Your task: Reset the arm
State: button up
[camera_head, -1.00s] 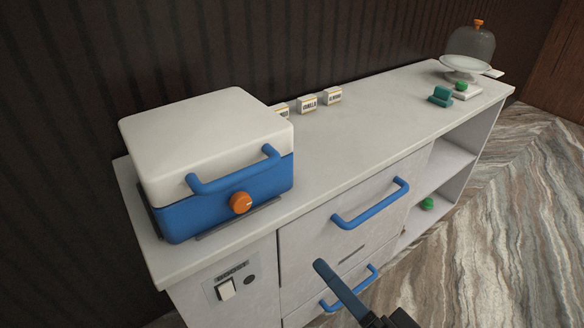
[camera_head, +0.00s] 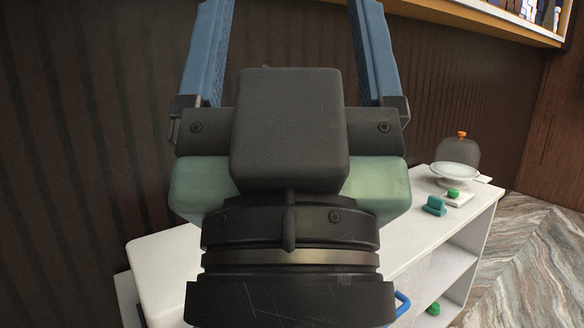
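My gripper (camera_head: 290,20) fills the middle of the head view, close to the camera. Its two blue fingers point upward and stand wide apart, with only the dark wall seen between them. It is open and holds nothing that I can see. The fingertips run out of the top edge of the picture. My wrist and gripper body hide much of the counter.
The white counter (camera_head: 432,238) stretches to the right. On its far end are a glass dome on a white stand (camera_head: 455,173), a teal object (camera_head: 434,206) and a green-topped item (camera_head: 453,194). A white lid (camera_head: 165,270) shows at lower left. A shelf (camera_head: 480,8) hangs at upper right.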

notch_tip(320, 180, up, 9)
jog(key=p, duration=0.7)
jog(key=shift+r, duration=0.15)
jog(key=shift+w, duration=0.1)
